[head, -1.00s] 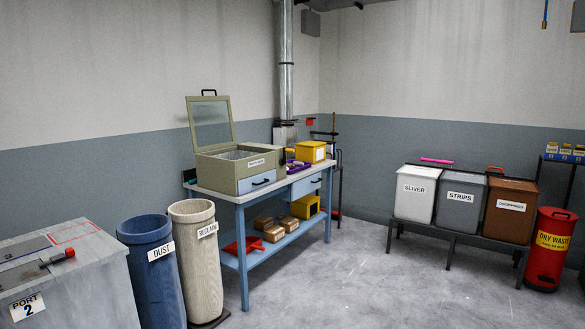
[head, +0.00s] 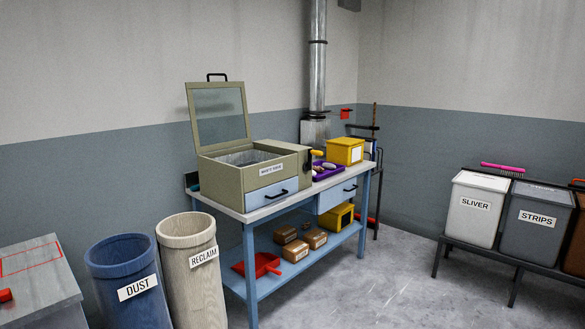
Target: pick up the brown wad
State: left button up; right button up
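I cannot make out a brown wad for certain. A purple tray (head: 325,175) on the workbench holds small rounded lumps (head: 329,166), some brownish, too small to tell apart. The open-lidded box (head: 228,183) stands on the left of the bench top, and its inside is mostly hidden by its front wall. Neither of my grippers is in view.
The blue workbench (head: 253,262) carries a yellow box (head: 344,152) on top, and brown blocks (head: 315,238) and a red dustpan (head: 262,264) below. DUST (head: 124,267) and RECLAIM (head: 178,252) bins stand left. SLIVER (head: 475,222) and STRIPS (head: 535,240) bins stand right. The floor between is clear.

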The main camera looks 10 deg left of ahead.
aim_at(316, 168)
jog(key=i+u, duration=0.1)
jog(key=i, duration=0.35)
jog(key=i+l+u, duration=0.1)
jog(key=i, duration=0.35)
jog(key=i+l+u, duration=0.1)
jog(key=i, duration=0.3)
jog(key=i+l+u, duration=0.1)
jog(key=i+l, duration=0.2)
jog(key=i, duration=0.15)
jog(key=i+l+u, duration=0.1)
jog(key=i, duration=0.3)
jog(key=l, duration=0.1)
